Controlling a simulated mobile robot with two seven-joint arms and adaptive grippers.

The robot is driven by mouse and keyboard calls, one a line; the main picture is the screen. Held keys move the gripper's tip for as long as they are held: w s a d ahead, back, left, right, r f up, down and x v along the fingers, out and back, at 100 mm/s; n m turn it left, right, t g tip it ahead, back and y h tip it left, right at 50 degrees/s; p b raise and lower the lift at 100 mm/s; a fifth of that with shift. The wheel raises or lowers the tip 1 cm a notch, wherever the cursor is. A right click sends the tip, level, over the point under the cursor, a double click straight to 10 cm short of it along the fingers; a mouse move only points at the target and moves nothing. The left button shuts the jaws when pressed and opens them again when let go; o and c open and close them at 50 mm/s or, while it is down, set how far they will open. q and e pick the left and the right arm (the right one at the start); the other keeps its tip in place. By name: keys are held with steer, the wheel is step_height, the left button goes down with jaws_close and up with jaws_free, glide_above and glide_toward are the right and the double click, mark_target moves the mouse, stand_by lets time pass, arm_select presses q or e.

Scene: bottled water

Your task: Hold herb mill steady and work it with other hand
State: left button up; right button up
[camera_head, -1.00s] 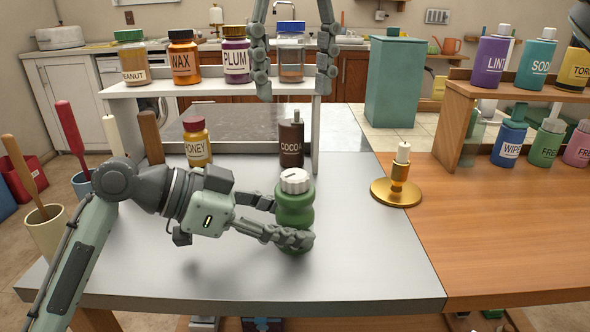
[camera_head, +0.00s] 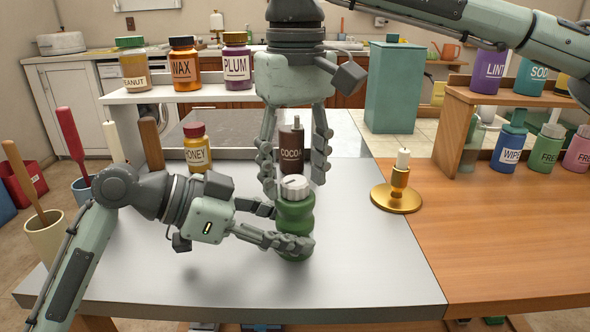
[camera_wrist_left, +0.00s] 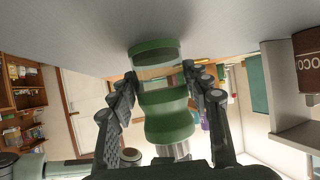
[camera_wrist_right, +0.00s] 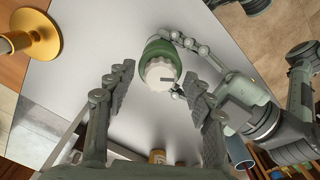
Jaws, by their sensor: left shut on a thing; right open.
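The herb mill (camera_head: 294,215) is green with a ribbed white cap (camera_head: 295,187) and stands upright on the grey table. My left gripper (camera_head: 290,243) is shut around its lower body from the left. In the left wrist view the mill (camera_wrist_left: 166,115) sits between both fingers. My right gripper (camera_head: 293,190) points down over the mill, open, its fingers spread to either side near cap height. In the right wrist view the white cap (camera_wrist_right: 163,73) lies ahead of the open fingers (camera_wrist_right: 158,95), apart from both.
A brass candle holder (camera_head: 397,195) stands to the right. A shelf with several jars (camera_head: 182,65) is at the back. The front table is clear.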

steer(key=shift+c, duration=0.4)
steer(key=c, duration=1.1)
